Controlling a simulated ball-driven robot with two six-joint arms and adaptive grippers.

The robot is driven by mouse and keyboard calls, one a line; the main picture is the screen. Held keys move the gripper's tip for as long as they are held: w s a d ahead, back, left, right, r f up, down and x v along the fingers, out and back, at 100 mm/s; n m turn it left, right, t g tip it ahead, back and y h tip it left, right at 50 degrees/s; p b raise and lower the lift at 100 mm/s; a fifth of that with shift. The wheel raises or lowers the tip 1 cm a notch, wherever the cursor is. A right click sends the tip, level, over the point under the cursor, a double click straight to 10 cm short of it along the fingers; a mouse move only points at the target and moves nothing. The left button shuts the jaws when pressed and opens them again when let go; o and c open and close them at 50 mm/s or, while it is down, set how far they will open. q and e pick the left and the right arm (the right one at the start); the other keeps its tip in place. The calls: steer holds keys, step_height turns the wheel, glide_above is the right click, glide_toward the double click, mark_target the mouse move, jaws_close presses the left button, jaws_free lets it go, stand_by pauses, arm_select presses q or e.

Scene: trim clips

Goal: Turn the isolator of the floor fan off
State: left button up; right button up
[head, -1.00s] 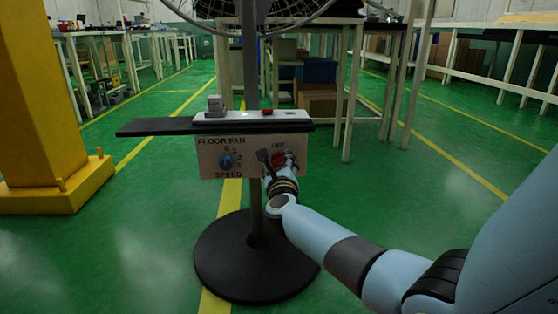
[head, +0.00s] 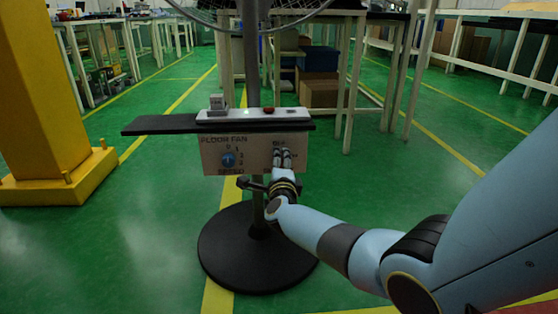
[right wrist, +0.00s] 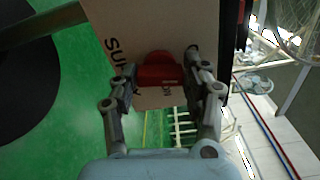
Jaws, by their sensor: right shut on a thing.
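The floor fan's control panel (head: 218,168) is a beige box with FLOOR FAN lettering and a blue speed knob (head: 228,160) on its left half. The isolator is a red knob (right wrist: 160,72) on the panel face (right wrist: 115,18), seen in the right wrist view. My right gripper (right wrist: 159,76) is shut on this red knob, one finger on each side. In the head view, my right gripper (head: 283,158) covers the knob below a small label, so the isolator's setting cannot be read. My left gripper is not in view.
A dark shelf (head: 160,125) juts left from the panel top, with a white strip (head: 250,115) carrying a red button. The fan's round black base (head: 235,250) stands on the green floor. A yellow column (head: 40,100) is at the left.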

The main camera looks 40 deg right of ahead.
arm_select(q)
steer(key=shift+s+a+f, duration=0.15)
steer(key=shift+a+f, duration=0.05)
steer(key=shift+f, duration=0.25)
arm_select(e)
steer(key=shift+f+n, duration=0.1)
steer(key=shift+n, duration=0.9)
arm_select(q)
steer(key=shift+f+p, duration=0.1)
steer(key=shift+p, duration=0.2)
arm_select(e)
steer(key=o, duration=1.2)
steer(key=shift+c, duration=0.2)
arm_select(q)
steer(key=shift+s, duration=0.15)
arm_select(e)
steer(key=v, duration=1.2)
steer(key=shift+s+f, duration=0.1)
steer(key=shift+s, duration=0.05)
